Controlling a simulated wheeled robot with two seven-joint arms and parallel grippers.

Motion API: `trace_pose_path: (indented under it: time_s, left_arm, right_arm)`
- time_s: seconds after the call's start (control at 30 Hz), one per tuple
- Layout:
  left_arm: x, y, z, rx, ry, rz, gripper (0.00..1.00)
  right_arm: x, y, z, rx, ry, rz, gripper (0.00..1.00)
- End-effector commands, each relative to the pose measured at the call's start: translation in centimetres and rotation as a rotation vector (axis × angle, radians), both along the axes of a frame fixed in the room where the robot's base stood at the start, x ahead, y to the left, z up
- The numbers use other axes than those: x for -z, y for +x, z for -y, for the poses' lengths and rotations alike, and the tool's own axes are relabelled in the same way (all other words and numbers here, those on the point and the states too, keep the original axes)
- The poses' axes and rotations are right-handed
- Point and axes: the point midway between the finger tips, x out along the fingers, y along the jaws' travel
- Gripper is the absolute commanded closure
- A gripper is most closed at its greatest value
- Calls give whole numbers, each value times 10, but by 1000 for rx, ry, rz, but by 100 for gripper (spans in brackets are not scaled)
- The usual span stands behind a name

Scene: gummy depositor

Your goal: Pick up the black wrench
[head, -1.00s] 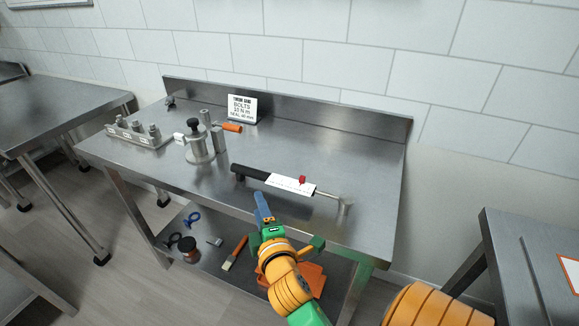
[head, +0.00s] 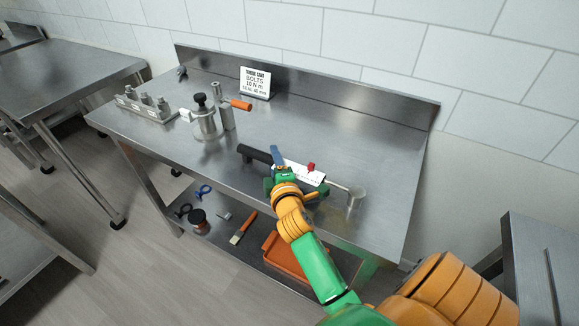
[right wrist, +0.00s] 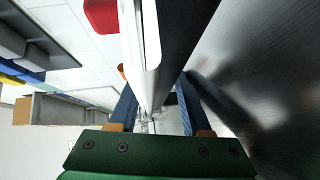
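The black wrench (head: 256,154) lies on the steel table, with a black handle at left, a white labelled section with a red piece in the middle, and a silver head at right. My right gripper (head: 276,155) is at its middle, near where black meets white, and hides part of it. In the right wrist view, the wrench (right wrist: 188,35) runs large between and beyond the blue fingers of the right gripper (right wrist: 157,95). The fingers stand apart; contact with the wrench cannot be told. My left gripper is not in view.
On the steel table (head: 330,125) stand a grey metal device (head: 204,125), a rack of metal pieces (head: 145,108) and a sign (head: 255,83). The lower shelf holds an orange tray (head: 284,258), a brush (head: 243,228) and a dark jar (head: 198,218).

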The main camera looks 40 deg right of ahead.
Motion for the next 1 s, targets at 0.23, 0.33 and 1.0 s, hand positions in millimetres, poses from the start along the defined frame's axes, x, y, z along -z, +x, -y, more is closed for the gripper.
trace_pose_path:
  time_s: [0.23,0.33,1.0]
  left_arm:
    - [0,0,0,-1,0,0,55]
    - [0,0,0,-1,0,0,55]
    - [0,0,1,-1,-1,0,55]
  right_arm:
    - [0,0,0,-1,0,0,100]
    - [0,0,0,-1,0,0,100]
    - [0,0,0,0,-1,0,100]
